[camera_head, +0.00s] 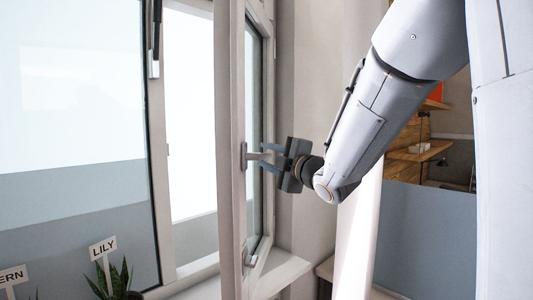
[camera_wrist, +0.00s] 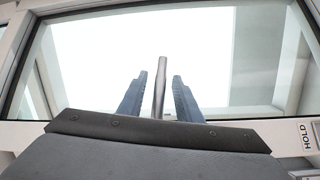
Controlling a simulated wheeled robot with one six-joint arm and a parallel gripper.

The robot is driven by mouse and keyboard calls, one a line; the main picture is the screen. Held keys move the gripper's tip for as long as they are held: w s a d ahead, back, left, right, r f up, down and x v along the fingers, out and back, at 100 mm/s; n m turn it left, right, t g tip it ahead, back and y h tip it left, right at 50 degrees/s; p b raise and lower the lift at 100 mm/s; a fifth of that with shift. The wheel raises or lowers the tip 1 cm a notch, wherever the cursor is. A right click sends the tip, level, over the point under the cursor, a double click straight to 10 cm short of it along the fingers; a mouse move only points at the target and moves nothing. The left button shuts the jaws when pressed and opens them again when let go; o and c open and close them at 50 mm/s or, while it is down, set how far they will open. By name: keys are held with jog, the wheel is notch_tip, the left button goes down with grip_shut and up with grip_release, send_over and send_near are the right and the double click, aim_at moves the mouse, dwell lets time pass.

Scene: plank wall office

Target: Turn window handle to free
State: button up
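A window sash (camera_head: 230,120) with a light frame stands swung open, seen nearly edge-on in the head view. Its metal handle (camera_head: 256,156) sticks out from the frame toward my gripper (camera_head: 272,158). In the wrist view the handle (camera_wrist: 160,88) is a slim grey bar standing between the two blue-grey fingers of my gripper (camera_wrist: 159,98). A gap shows on each side of the bar, so the fingers are open around it and apart from it. The handle's base is hidden in the wrist view.
A second window pane (camera_head: 70,120) with a dark handle (camera_head: 155,35) is at the left. Potted plants with a LILY sign (camera_head: 103,248) stand at the lower left. A lower fitting (camera_head: 251,259) sits on the sash. A HOLD label (camera_wrist: 307,136) shows at right. Wooden shelves (camera_head: 420,150) stand behind my arm.

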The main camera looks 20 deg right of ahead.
jog(key=shift+w, duration=0.2)
grip_shut()
jog(key=b, duration=0.4)
jog(key=shift+r+n+t, duration=0.25)
jog(key=shift+n+t, duration=0.15)
jog(key=shift+r, duration=0.3)
grip_release()
jog(key=b+v, duration=0.2)
jog(key=v, duration=0.5)
jog(key=shift+s+f+b, duration=0.2)
jog(key=shift+s+b, duration=0.15)
jog(key=shift+b, duration=0.05)
